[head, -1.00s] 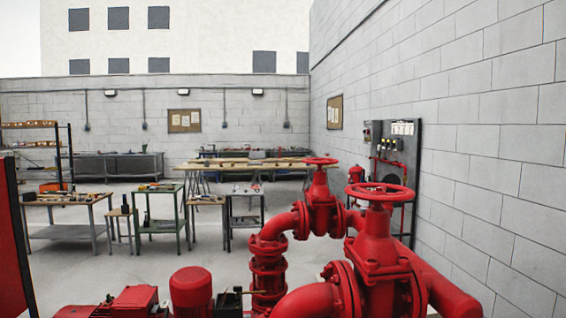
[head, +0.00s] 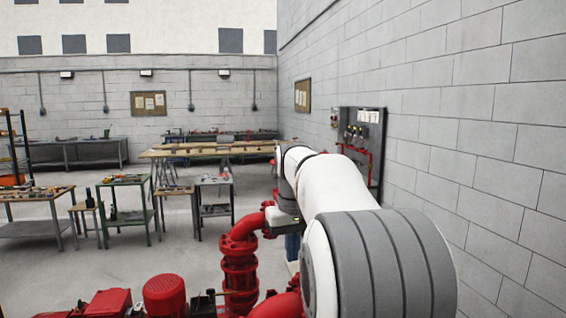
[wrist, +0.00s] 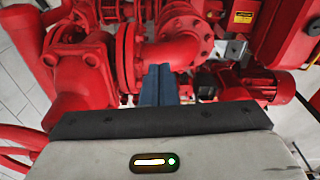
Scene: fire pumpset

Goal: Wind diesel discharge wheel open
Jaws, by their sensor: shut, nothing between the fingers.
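In the head view my white and grey arm covers the place of the two red valve handwheels, so neither wheel shows there. A red pipe elbow (head: 246,226) and flanged riser (head: 239,270) show left of my arm. In the wrist view a red valve body (wrist: 80,72) is at the left, joined to a flanged red pipe (wrist: 170,53). I cannot make out a handwheel clearly in this view. My gripper (wrist: 159,72) has its two blue fingers together and empty, in front of the flanged pipe. I cannot tell whether they touch it.
A red motor (head: 165,293) lies low in the head view, and red machinery also fills the wrist view's right side. A block wall (head: 480,150) with a control panel (head: 365,145) stands at the right. Workbenches (head: 127,208) stand at the left, with open floor between.

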